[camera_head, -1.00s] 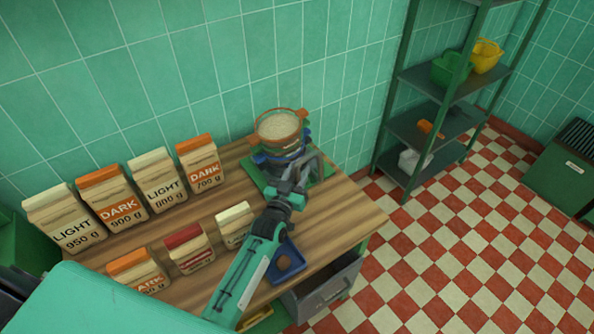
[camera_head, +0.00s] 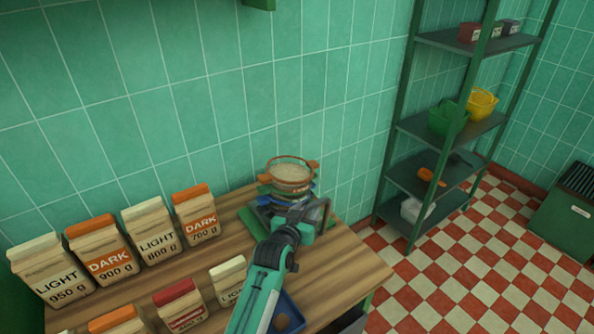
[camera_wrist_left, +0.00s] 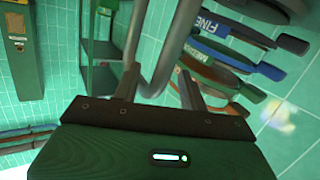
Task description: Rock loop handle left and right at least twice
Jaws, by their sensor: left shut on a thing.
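The sieve stack (camera_head: 290,180) stands at the back right of the table, its top sieve orange-rimmed and filled with pale grains. In the left wrist view it shows as coloured rings (camera_wrist_left: 215,68), with the words "FINE" and "MEDIUM" on them. The grey metal loop handle (camera_head: 321,212) is beside the stack at its front right. In the left wrist view the bent tube of the loop handle (camera_wrist_left: 174,48) runs between the fingers. My left gripper (camera_head: 303,217) is shut on the loop handle; it also shows in the left wrist view (camera_wrist_left: 158,88). My right gripper is not in view.
Several paper bags marked LIGHT and DARK (camera_head: 158,243) stand left on the wooden table (camera_head: 345,275). A blue tray (camera_head: 288,312) lies at the front, partly behind my arm. A green shelf rack (camera_head: 445,125) stands right. The tiled wall is close behind the stack.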

